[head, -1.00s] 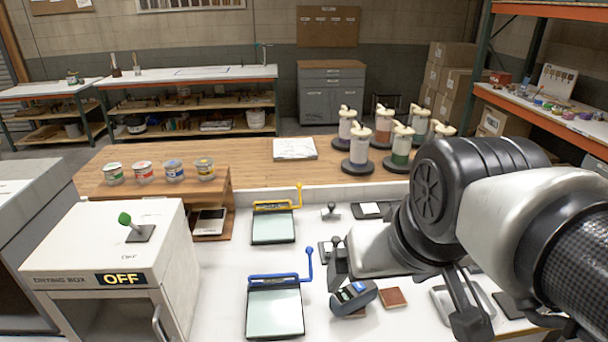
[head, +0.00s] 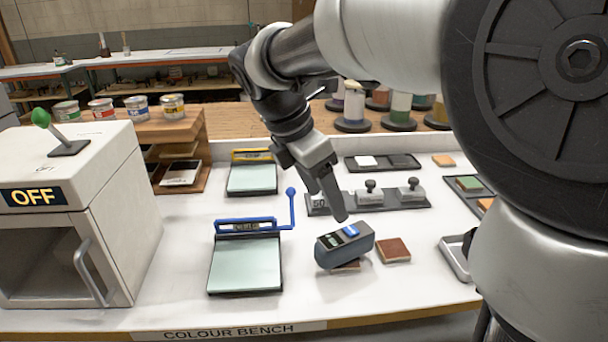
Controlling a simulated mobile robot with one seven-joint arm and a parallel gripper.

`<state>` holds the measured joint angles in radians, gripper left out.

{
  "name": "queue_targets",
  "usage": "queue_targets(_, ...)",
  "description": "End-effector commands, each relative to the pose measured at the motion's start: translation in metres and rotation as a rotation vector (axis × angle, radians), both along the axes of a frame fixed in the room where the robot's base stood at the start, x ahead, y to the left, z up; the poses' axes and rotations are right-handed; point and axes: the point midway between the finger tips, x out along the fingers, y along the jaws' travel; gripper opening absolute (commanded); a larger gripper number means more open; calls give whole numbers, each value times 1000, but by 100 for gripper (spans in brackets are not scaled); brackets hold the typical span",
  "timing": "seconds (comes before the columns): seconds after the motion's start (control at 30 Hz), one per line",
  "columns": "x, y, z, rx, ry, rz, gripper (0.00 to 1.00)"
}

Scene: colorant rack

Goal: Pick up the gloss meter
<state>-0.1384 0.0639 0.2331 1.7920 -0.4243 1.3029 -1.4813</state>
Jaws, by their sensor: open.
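The gloss meter (head: 345,246) is a dark blue-grey handheld block with a small lit display and a blue patch on top. It sits tilted in the picture on the white bench, with a brownish tile edge showing beneath it. My gripper (head: 327,204) points down just above and behind the meter, its jaws open and empty. One finger ends close to the meter's far top edge in the picture; I cannot tell the exact gap. The meter's far side is hidden.
A brown tile (head: 393,250) lies just right of the meter. A blue-handled board (head: 246,264) is to its left, its lever upright. A rack of stamps (head: 410,197) stands behind. A metal tray (head: 456,257) and the drying box (head: 84,215) flank the area. The front bench strip is clear.

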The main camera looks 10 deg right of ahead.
Motion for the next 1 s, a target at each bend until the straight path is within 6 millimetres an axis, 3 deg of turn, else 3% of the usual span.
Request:
queue_targets(0.1, 3, -11, -29, -1, 2, -4, 64)
queue_targets(0.33, 10, -28, -73, 0, 2, -6, 64)
queue_targets(0.73, 15, -40, -103, 1, -1, -6, 64)
queue_targets(1.0, 18, -54, -139, 1, 0, -6, 64)
